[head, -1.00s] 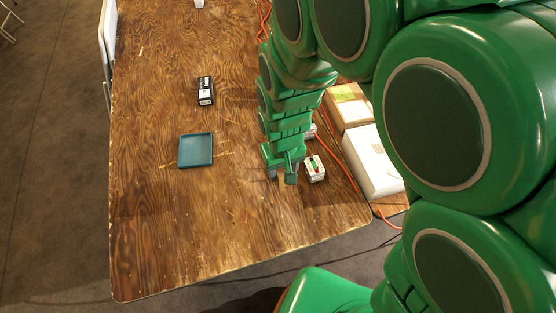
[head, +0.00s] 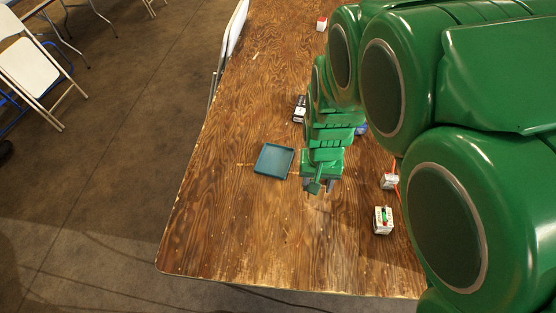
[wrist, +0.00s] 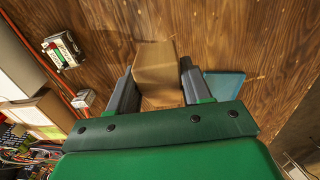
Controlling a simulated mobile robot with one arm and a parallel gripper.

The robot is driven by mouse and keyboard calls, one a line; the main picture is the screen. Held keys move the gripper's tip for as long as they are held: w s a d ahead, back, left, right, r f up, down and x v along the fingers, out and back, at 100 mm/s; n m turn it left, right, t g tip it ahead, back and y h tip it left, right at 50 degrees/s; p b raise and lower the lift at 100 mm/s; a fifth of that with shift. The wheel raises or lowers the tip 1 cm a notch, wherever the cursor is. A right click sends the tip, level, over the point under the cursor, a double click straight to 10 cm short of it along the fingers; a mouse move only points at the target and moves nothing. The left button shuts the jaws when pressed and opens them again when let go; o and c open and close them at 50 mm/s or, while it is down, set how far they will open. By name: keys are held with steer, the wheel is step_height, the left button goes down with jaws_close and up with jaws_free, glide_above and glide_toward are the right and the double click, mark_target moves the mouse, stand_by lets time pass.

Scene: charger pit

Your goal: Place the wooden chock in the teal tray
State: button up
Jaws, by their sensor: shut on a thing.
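The wooden chock (wrist: 157,68) is a tan block between the two fingers of my gripper (wrist: 158,88) in the wrist view. My gripper is shut on it. In the head view my gripper (head: 318,187) points down over the table, just right of the teal tray (head: 274,160), and the chock cannot be made out there. The tray is shallow, square and looks empty. It also shows in the wrist view (wrist: 225,86), partly hidden behind the right finger. How high the chock is above the table I cannot tell.
The wooden table (head: 235,225) is clear left of and in front of the tray. Two small white boxes (head: 383,220) (head: 389,181) stand to the right. Cartons (wrist: 40,115) and an orange cable show in the wrist view.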

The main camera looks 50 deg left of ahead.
steer(key=s+a, duration=0.3)
steer(key=a, duration=0.6)
glide_above(274, 165)
steer(key=f, duration=0.8)
steer(key=shift+s+d+f, duration=0.2)
steer(key=shift+d+f, duration=0.2)
steer(key=shift+w+a+f, duration=0.15)
steer(key=shift+a+f, duration=0.15)
steer(key=shift+f, duration=1.7)
steer(key=shift+f, duration=0.1)
steer(key=o, duration=1.1)
